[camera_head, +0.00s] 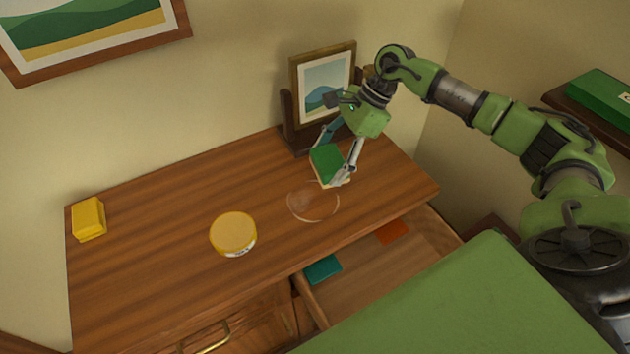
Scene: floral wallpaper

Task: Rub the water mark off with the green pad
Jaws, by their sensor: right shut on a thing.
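The green pad (325,160), with a pale underside, is held between the fingers of my right gripper (334,172). The gripper is shut on the pad, which is tilted. It is at the far edge of the water mark (312,203), a pale ring on the brown wooden top of the dresser (170,240). Whether the pad touches the wood is hard to tell. Most of the ring is in plain sight. My left gripper is not in view.
A round yellow tin (233,232) stands left of the mark, and a yellow block (88,219) lies at the far left. A framed picture on a stand (322,85) is close behind my right gripper. An open drawer (365,262) juts out in front, with teal and orange items inside.

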